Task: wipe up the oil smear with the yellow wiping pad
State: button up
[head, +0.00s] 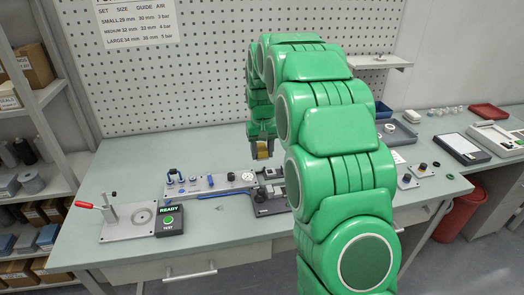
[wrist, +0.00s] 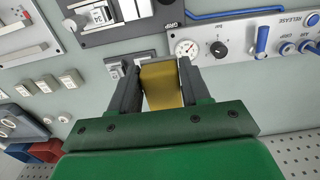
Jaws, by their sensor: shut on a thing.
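The yellow wiping pad (head: 263,154) is held between the jaws of my gripper (head: 262,147), above the back middle of the grey-green bench. In the wrist view the pad (wrist: 162,86) fills the space between the two dark fingers of my gripper (wrist: 160,76). The pad is raised, apart from the bench top. I cannot clearly make out the oil smear in either view. A small faint mark (head: 218,208) shows on the bench in front of the panel, too small to identify. My arm hides part of the bench to the right.
A panel with blue levers and a gauge (head: 210,184) lies below and left of my gripper. A red-handled fixture (head: 130,221) and a READY box (head: 169,222) stand at the front left. Trays (head: 397,132) are at the right. The bench's left back is clear.

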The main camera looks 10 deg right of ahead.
send_over(223, 210)
notch_tip(223, 210, down, 5)
jog(key=shift+d+f, duration=0.1)
jog(key=shift+f, duration=3.4)
jog(key=shift+a+f, duration=0.45)
jog(key=shift+f, duration=0.05)
jog(key=shift+c, duration=0.4)
jog(key=shift+a+f, duration=0.1)
jog(key=shift+a, duration=1.5)
jog(key=shift+d, duration=2)
notch_tip(223, 210, up, 8)
